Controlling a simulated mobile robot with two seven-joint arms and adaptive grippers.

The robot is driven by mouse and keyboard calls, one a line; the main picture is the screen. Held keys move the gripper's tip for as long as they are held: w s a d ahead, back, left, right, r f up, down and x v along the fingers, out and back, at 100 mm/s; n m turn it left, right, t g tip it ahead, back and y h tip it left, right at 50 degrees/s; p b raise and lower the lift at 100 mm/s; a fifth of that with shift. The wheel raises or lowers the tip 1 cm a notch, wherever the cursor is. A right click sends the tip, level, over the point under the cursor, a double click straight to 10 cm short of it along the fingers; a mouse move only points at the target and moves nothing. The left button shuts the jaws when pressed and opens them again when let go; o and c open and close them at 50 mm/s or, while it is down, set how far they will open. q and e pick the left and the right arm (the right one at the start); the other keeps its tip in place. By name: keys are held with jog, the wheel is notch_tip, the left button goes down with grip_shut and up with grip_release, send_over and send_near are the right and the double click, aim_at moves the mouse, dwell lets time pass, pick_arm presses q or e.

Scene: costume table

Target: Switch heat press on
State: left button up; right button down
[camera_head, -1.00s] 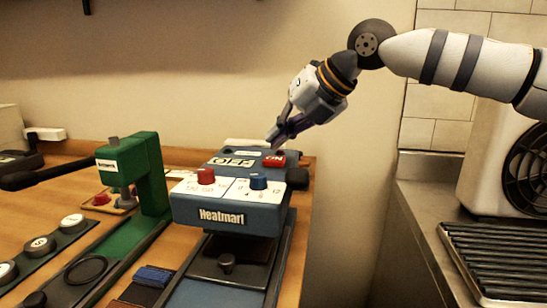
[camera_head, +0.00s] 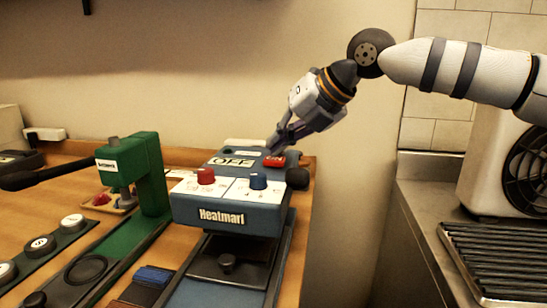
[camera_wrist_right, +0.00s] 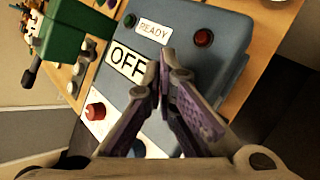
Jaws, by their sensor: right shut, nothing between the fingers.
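The blue heat press (camera_head: 235,217), labelled Heatmarl, stands on the wooden table. A red switch (camera_head: 274,161) sits on its top, right of a white OFF label (camera_head: 233,162). The OFF label also shows in the right wrist view (camera_wrist_right: 127,65); there the fingers hide the red switch. My right gripper (camera_head: 274,151) is shut and empty, its tips pointing down at the switch from behind. I cannot tell whether they touch it. In the right wrist view the closed fingertips (camera_wrist_right: 165,57) are right beside the OFF label. My left gripper is not in view.
A red knob (camera_head: 205,176) and a blue knob (camera_head: 258,181) stand on the press's front panel. A round red light or button (camera_wrist_right: 203,38) is near the READY label (camera_wrist_right: 155,30). A green press (camera_head: 150,180) stands left. A metal counter (camera_head: 410,225) is right.

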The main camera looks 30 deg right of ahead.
aim_at(278, 157)
jog(key=shift+f, duration=0.35)
dwell(0.3)
jog(key=shift+r, duration=0.95)
jog(key=shift+r, duration=3)
